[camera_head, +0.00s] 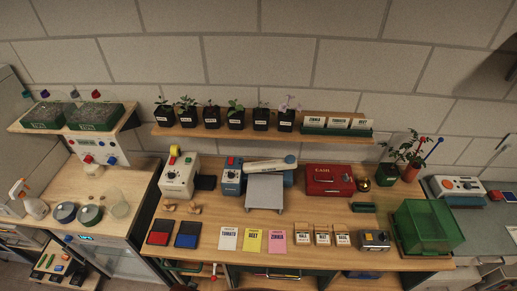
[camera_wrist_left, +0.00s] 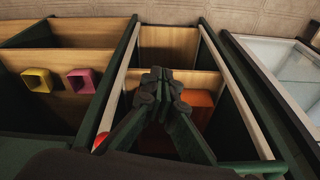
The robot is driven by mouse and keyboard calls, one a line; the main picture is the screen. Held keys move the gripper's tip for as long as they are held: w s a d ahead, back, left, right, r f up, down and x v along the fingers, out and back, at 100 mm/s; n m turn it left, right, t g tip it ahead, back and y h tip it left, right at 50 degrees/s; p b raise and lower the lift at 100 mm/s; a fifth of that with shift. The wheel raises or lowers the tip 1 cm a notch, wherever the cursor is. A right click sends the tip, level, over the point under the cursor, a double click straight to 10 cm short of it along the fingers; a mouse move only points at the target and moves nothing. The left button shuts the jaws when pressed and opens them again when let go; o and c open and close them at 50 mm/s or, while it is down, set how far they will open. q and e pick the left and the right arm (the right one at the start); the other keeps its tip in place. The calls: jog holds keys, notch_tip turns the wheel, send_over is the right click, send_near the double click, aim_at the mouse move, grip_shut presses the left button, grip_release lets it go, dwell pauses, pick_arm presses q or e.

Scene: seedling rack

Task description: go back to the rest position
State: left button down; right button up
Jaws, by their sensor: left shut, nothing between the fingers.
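My left gripper (camera_wrist_left: 163,84) is in the middle of the left wrist view. Its dark fingers are together with nothing between them. It is over or in front of an open wooden compartment with dark green sides. An orange piece (camera_wrist_left: 198,106) shows in that compartment, partly hidden behind the fingers; I cannot tell how far it is from them. I cannot make out either gripper in the head view. My right gripper is in neither view.
A yellow square holder (camera_wrist_left: 38,80) and a pink one (camera_wrist_left: 82,81) are in the left compartment. A glass-topped cabinet (camera_wrist_left: 285,72) is at the right. The wooden workbench (camera_head: 290,218) carries seed packets, a red cash box (camera_head: 330,180) and a green crate (camera_head: 428,226). Potted seedlings line the shelf (camera_head: 180,131).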

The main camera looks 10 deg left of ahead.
pick_arm(q)
jog(key=s+f+g+b, duration=0.1)
jog(key=s+f+b, duration=0.3)
jog(key=f, duration=0.8)
jog(key=s+f+b, duration=0.1)
jog(key=s+f, duration=0.4)
jog(key=f, duration=0.7)
jog(key=s+f+b, duration=0.4)
jog(key=s+f, duration=0.8)
jog(key=s, duration=0.1)
jog(key=shift+s+d+f+m+g, duration=0.2)
jog(key=shift+s+f+m+g, duration=0.1)
jog(key=shift+m+g, duration=0.1)
